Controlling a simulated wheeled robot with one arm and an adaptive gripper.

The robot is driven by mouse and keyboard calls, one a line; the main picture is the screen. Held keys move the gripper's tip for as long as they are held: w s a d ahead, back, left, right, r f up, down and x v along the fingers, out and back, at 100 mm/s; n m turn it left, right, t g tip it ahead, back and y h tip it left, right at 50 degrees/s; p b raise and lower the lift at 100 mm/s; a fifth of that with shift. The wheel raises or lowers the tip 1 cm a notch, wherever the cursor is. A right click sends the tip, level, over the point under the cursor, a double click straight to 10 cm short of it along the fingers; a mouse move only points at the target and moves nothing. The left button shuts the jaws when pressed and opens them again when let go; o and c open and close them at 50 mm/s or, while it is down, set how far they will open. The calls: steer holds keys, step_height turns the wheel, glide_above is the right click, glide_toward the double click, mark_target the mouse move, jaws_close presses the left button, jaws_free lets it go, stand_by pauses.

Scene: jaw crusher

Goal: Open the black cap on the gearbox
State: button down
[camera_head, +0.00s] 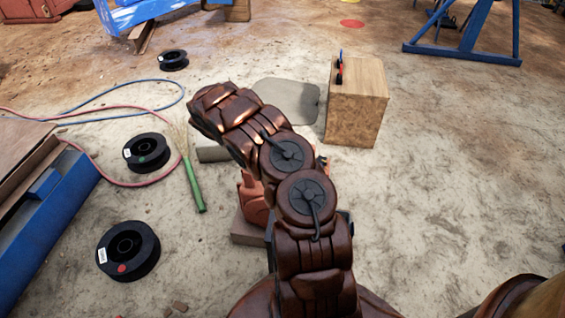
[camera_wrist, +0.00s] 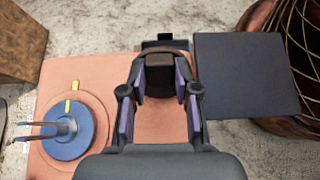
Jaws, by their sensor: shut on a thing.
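The gearbox is an orange housing (camera_wrist: 70,85) below my gripper in the wrist view. In the head view only a part of the orange gearbox (camera_head: 252,200) shows beside my arm. My gripper (camera_wrist: 160,82) has its two purple-padded fingers closed around a small dark block, which looks like the black cap (camera_wrist: 160,72), at the top middle of the housing. I cannot tell whether the cap is raised from the housing. In the head view my gripper is hidden behind my arm.
A blue disc (camera_wrist: 68,132) with a yellow mark sits left on the housing. A dark square plate (camera_wrist: 245,75) lies right of my gripper. A wooden box (camera_head: 357,105) stands beyond my arm.

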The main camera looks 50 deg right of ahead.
steer(key=shift+w+a+f+g+h, duration=0.1)
steer(key=shift+w+a+g+h, duration=0.1)
steer(key=shift+w+g+h, duration=0.3)
steer(key=shift+s, duration=0.15)
steer(key=c, duration=0.8)
jaws_free()
steer(key=shift+c, duration=0.2)
steer(key=v, duration=1.2)
